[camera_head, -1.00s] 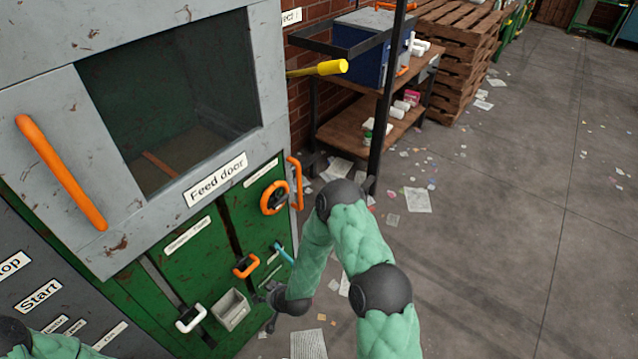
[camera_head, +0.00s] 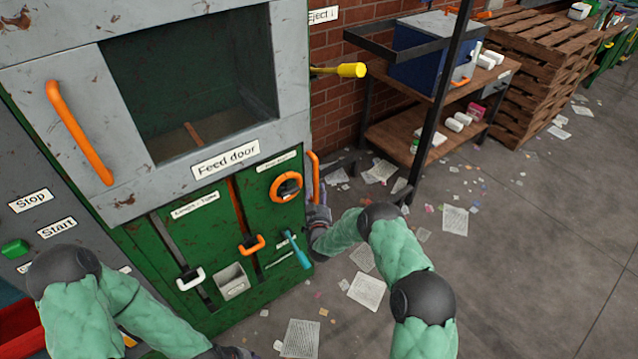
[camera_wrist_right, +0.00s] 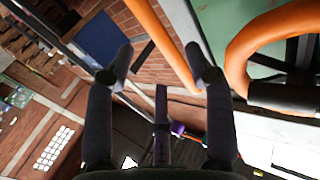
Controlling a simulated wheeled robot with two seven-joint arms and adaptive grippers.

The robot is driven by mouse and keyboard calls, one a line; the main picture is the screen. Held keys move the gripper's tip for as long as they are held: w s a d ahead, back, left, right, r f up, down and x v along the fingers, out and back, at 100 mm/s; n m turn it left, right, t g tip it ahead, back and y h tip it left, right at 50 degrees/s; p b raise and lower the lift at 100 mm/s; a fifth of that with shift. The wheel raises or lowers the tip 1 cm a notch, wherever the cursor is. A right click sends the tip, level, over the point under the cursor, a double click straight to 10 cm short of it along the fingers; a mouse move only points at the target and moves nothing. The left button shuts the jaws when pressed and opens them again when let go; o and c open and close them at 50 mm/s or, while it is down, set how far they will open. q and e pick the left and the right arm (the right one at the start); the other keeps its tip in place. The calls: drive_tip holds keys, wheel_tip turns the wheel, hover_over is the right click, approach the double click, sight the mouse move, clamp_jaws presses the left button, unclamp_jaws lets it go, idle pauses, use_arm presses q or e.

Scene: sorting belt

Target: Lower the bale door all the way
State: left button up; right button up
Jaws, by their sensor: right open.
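The baler's lower green door (camera_head: 215,225) is below the grey panel labelled "Feed door" (camera_head: 225,158). Its small labels are too small to read, so I cannot tell which marks the bale door. An orange wheel (camera_head: 285,187) is at its upper right, and a vertical orange handle (camera_head: 316,176) is on the right edge. My right gripper (camera_head: 318,214) is at the handle's lower end. In the right wrist view the gripper (camera_wrist_right: 162,70) is open, with the orange bar (camera_wrist_right: 163,42) passing between or behind its fingers; contact is unclear. My left gripper (camera_head: 228,352) is mostly cut off at the bottom edge.
A yellow-ended lever (camera_head: 350,70) sticks out beside the brick wall. A dark post (camera_head: 436,105) and a shelf with a blue box (camera_head: 425,65) stand to the right. Wooden pallets (camera_head: 540,60) are stacked behind. Scattered paper lies on the open floor (camera_head: 545,250).

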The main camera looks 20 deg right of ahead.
sight(317, 183)
drive_tip(key=b+x, duration=0.1)
drive_tip(key=x, duration=0.6)
drive_tip(key=shift+b, duration=0.3)
drive_tip(key=shift+d, duration=0.1)
clamp_jaws()
